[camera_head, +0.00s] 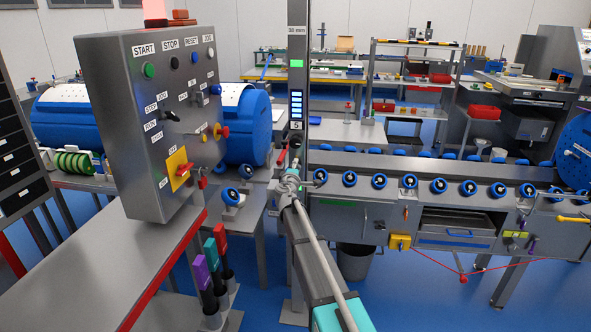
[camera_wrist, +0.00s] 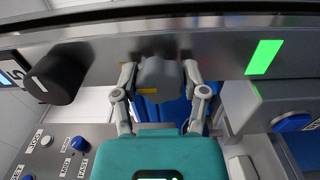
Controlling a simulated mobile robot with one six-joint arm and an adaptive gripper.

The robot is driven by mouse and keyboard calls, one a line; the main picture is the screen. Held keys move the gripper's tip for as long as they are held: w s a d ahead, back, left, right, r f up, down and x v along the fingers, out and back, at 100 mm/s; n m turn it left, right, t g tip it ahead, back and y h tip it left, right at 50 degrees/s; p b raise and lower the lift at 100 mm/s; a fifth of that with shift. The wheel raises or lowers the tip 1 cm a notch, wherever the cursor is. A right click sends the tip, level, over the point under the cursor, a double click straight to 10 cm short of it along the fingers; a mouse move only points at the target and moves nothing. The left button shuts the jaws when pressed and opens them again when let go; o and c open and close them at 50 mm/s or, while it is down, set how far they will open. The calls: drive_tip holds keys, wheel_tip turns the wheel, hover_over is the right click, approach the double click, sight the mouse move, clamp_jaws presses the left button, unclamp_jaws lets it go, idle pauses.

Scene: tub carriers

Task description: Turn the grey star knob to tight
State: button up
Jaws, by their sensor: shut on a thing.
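The grey star knob (camera_wrist: 160,80) sits on the dark metal face in the upper middle of the wrist view, with a small orange-yellow mark low on its left. My gripper (camera_wrist: 159,72) is shut on it, one finger on each side. The fingers cover the knob's sides, and I cannot read a tight mark near it. In the head view my arm reaches up to the tall grey column (camera_head: 298,60), with my gripper (camera_head: 293,168) at the column. The knob cannot be made out clearly there.
A black knob (camera_wrist: 58,76) stands left of the grey one, and a lit green panel (camera_wrist: 263,58) is to the right. The control box (camera_head: 125,110) stands close on the left in the head view. A long bench rail (camera_head: 440,170) with blue rollers runs right.

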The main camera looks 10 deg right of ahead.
idle(0.3)
drive_tip(key=o, duration=1.2)
drive_tip(key=shift+c, duration=0.2)
drive_tip(key=v, duration=1.2)
